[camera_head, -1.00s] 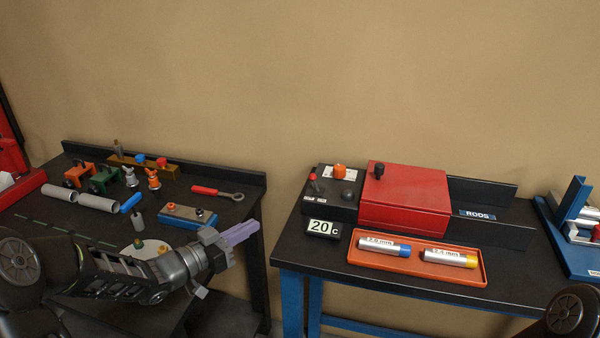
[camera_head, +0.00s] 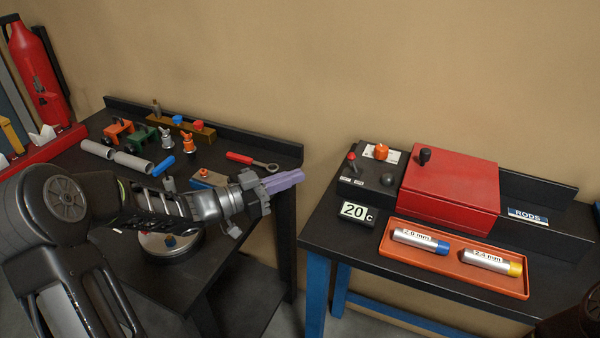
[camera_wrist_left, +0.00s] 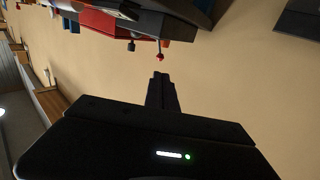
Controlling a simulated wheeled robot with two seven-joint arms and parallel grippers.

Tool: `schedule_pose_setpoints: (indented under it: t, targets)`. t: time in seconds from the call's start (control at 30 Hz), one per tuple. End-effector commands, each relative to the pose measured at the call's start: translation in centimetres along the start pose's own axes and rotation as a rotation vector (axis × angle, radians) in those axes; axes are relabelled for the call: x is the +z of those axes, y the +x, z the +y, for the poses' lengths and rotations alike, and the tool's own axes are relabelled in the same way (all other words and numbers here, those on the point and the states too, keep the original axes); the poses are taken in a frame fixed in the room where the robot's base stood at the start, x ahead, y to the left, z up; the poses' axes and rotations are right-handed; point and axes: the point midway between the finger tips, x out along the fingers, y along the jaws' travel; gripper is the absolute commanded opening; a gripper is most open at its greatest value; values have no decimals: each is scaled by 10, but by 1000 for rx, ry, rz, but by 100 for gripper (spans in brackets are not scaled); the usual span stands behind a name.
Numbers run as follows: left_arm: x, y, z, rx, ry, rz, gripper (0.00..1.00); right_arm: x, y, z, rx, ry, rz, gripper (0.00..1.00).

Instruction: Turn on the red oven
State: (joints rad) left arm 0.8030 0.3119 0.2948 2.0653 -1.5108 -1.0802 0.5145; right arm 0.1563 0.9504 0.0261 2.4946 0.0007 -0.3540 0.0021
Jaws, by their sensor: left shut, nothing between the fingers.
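The red oven (camera_head: 450,188) is a closed red box with a black knob on top, on the right table. At its left is a black control panel (camera_head: 370,170) with a red-tipped lever (camera_head: 351,160), an orange knob (camera_head: 381,151) and a dark round knob. A display (camera_head: 356,214) in front reads 20 C. My left gripper (camera_head: 298,177) has purple fingers, shut and empty, over the gap between the tables, left of the panel and apart from it. In the left wrist view the fingers (camera_wrist_left: 160,85) point toward the red-tipped lever (camera_wrist_left: 160,57). My right gripper is out of view.
An orange tray (camera_head: 400,258) with two labelled rods lies in front of the oven. A RODS label marks the black rails at right. The left table (camera_head: 262,148) holds clamps, grey tubes, a red-handled wrench and a round plate.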

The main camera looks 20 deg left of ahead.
Motion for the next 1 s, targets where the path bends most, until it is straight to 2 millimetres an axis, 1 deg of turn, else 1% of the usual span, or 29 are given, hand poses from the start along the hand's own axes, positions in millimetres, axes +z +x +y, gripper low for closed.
schedule_pose_setpoints:
  t: [0.17, 0.4, 0.6, 0.7, 0.8, 1.0]
  targets:
    - [-2, 30, 1, 4, -2, 2, 0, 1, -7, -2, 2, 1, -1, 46]
    - [-2, 79, 1, 3, -2, 2, 0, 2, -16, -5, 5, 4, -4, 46]
    - [-2, 111, 1, 2, -3, 2, 0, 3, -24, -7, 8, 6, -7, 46]
    - [-1, 120, 0, 1, -1, 1, 0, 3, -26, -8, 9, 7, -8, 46]
    - [-1, 124, 0, 0, 0, 1, 0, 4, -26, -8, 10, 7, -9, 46]
    - [0, 125, 0, 0, 1, 1, 0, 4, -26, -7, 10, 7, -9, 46]
